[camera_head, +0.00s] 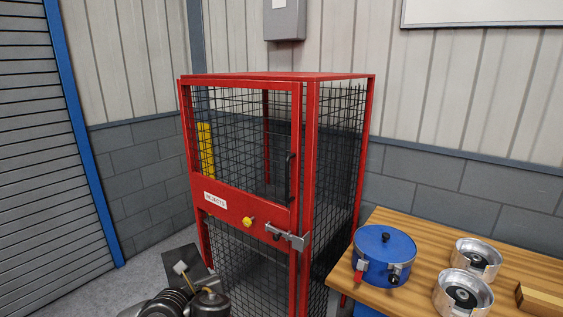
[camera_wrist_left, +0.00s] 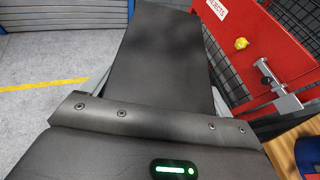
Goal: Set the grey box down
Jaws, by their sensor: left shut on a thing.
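A dark grey box (camera_wrist_left: 160,55) fills the upper middle of the left wrist view, directly in front of the gripper body. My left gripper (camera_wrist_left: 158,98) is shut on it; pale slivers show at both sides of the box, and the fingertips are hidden. In the head view a dark flat face, apparently the same box (camera_head: 203,267), shows at the bottom left, partly hidden by my left arm. It is in front of the red cage. I cannot tell whether anything is under the box. My right gripper is in neither view.
A red mesh cage (camera_head: 247,212) with a shut-looking door and latch stands close by. A wooden table (camera_head: 400,226) at the right bears a blue pot (camera_head: 383,259), metal round parts (camera_head: 477,256) and a wooden block. Grey floor (camera_wrist_left: 35,105) with a yellow line is clear at left.

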